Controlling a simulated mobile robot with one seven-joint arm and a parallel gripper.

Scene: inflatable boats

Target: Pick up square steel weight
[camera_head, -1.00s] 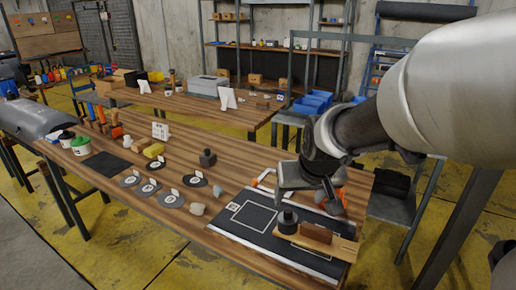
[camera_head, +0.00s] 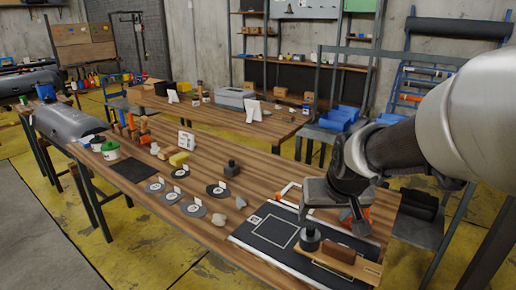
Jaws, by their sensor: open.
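A small dark block with a knob on top (camera_head: 231,168), which looks like the square steel weight, stands upright on the wooden workbench, behind the row of grey discs. My gripper (camera_head: 335,218) is to the right of it, above the black mat (camera_head: 272,229), and does not touch it. The jaws are open, though the fingers are small and partly hidden by the gripper's body. A round black weight with a knob (camera_head: 310,239) stands on the mat below my gripper, beside a wooden board with a brown block (camera_head: 340,252).
Bare wood (camera_head: 262,180) lies between the block and the mat.

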